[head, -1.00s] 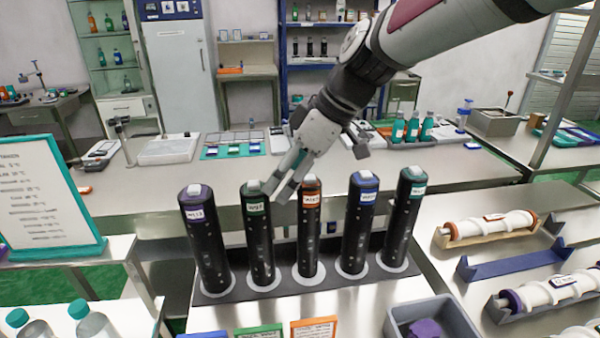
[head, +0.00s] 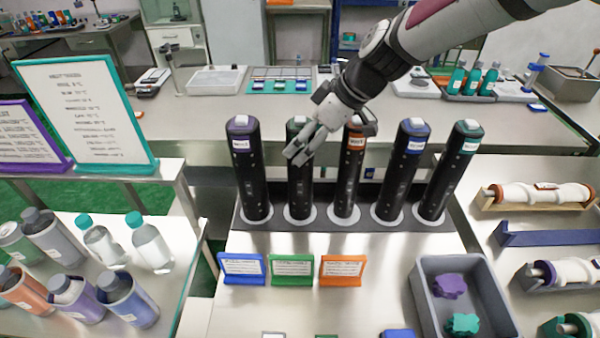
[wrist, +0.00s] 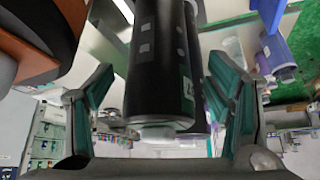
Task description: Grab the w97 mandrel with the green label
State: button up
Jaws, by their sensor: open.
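The mandrel with the green label (head: 299,190) is a black upright cylinder, second from the left in a row of several. My gripper (head: 302,149) is open at its upper part and hides its label in the head view. In the wrist view, the green-labelled mandrel (wrist: 160,55) stands between the two spread fingers of my gripper (wrist: 163,95), its pale top knob toward the palm. I see a gap beside each finger and no clear contact.
An orange-labelled mandrel (head: 345,180) stands close on the right and looms large in the wrist view (wrist: 45,30). A purple-labelled mandrel (head: 249,175) stands on the left. Blue (head: 410,165) and teal (head: 452,170) ones stand farther right. Small signs (head: 292,270) and a grey bin (head: 418,268) are in front.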

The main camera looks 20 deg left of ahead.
aim_at(300, 172)
jog(key=x, duration=0.3)
jog(key=shift+f, duration=0.1)
grip_shut()
jog(key=shift+w, duration=0.1)
